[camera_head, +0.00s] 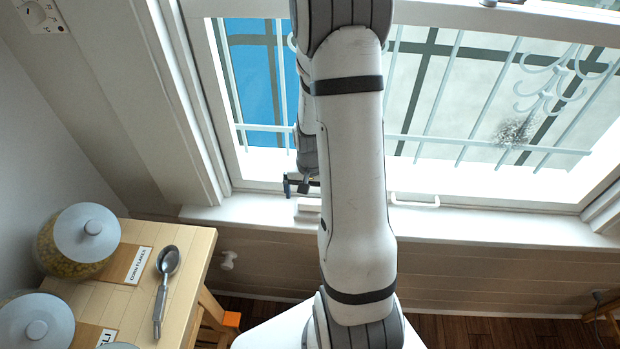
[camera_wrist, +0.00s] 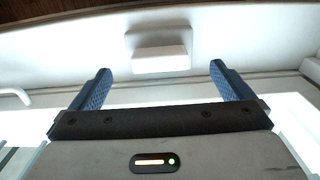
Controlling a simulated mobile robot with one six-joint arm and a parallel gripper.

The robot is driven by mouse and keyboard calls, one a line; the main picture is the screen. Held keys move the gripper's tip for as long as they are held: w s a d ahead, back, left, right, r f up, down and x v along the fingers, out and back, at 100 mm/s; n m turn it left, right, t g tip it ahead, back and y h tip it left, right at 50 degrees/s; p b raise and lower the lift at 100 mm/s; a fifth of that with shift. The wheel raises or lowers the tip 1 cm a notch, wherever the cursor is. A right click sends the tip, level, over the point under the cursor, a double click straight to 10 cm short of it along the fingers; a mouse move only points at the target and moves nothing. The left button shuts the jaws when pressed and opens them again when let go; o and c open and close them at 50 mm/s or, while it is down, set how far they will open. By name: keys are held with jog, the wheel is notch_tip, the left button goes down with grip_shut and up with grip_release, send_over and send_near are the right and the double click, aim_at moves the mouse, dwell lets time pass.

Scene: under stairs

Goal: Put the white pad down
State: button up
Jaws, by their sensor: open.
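The white pad (camera_head: 308,204) appears as a small pale block on the white window sill, partly hidden behind my arm in the head view. In the wrist view the white pad (camera_wrist: 160,58) rests on the pale sill surface, just beyond my fingertips and centred between them. My gripper (camera_wrist: 160,70) is open, with its two blue fingers spread wider than the pad and clear space on both sides of it. In the head view my gripper (camera_head: 301,185) is near the sill beside the pad, mostly behind my arm.
The window sill (camera_head: 470,225) runs right, largely bare, below a barred window (camera_head: 440,90). A white handle (camera_head: 414,202) sits on the lower window frame. At left, a wooden table (camera_head: 190,262) holds lidded jars (camera_head: 72,240) and a metal spoon (camera_head: 163,285).

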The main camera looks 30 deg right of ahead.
jog(key=s+a+r+n+t, duration=0.1)
jog(key=s+a+r+n, duration=0.15)
jog(key=r, duration=0.65)
jog(key=s+a+r+n+t, duration=0.1)
jog(key=a+r, duration=0.3)
jog(key=r, duration=0.5)
jog(key=s+a+r+n+t, duration=0.1)
jog(key=s+a+r+n, duration=0.2)
jog(key=s+a+r, duration=0.3)
jog(key=s+r, duration=0.1)
jog(key=s, duration=0.2)
jog(key=shift+s+r+b, duration=0.15)
jog(key=shift+s+b, duration=0.05)
jog(key=shift+b, duration=0.2)
jog(key=shift+w, duration=0.1)
jog(key=m+g+p, duration=0.2)
jog(key=m+g, duration=0.1)
jog(key=m, duration=0.4)
send_over(310, 201)
jog(key=shift+n, duration=0.25)
notch_tip(310, 201, down, 24)
jog(key=shift+r, duration=0.2)
jog(key=shift+f+p, duration=1)
jog(key=shift+f, duration=3)
